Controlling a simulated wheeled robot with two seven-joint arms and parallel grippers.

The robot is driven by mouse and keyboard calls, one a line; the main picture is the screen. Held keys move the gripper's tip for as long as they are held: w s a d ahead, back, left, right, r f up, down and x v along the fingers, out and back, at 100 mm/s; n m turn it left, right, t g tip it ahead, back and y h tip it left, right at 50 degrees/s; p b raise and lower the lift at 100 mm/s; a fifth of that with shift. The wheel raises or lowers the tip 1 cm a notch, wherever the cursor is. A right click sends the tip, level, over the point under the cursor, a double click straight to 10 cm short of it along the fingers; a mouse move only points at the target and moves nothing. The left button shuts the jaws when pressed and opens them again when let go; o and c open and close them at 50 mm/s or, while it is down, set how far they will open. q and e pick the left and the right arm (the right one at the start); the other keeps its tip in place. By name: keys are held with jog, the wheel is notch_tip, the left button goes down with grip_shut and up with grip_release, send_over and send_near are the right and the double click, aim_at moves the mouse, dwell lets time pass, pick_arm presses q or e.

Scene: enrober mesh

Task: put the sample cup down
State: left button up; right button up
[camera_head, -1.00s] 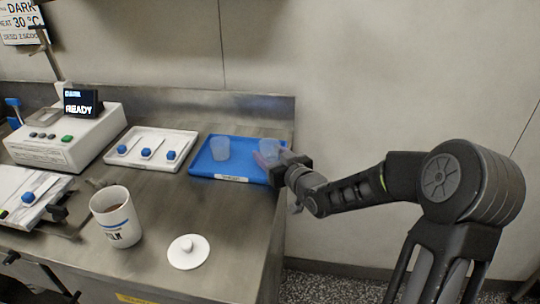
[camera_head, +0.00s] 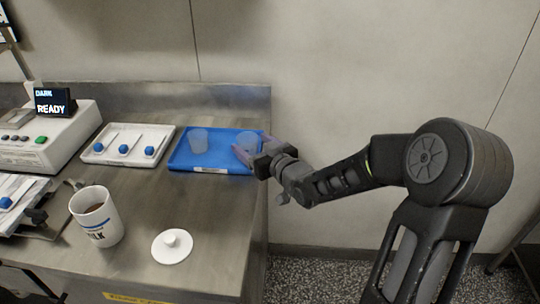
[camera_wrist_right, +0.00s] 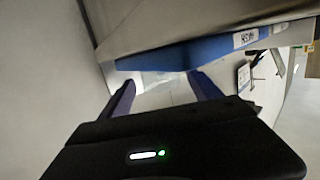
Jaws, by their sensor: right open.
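A translucent sample cup (camera_head: 247,139) stands at the right end of the blue tray (camera_head: 213,164) in the head view. My left gripper is not in view.
A white tray (camera_head: 100,158) with several blue-ended tools lies left of the blue tray. A mug (camera_head: 97,222) of brown liquid and a white knobbed lid (camera_head: 172,258) stand nearer on the steel bench (camera_head: 190,210). A machine (camera_head: 45,140) reading READY is at left.

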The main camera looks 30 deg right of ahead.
jog(key=s+r, duration=0.1)
jog(key=s, duration=0.8)
jog(key=shift+s+d+r, duration=0.15)
jog(key=shift+r, duration=0.1)
jog(key=shift+c, duration=0.5)
dwell(0.8)
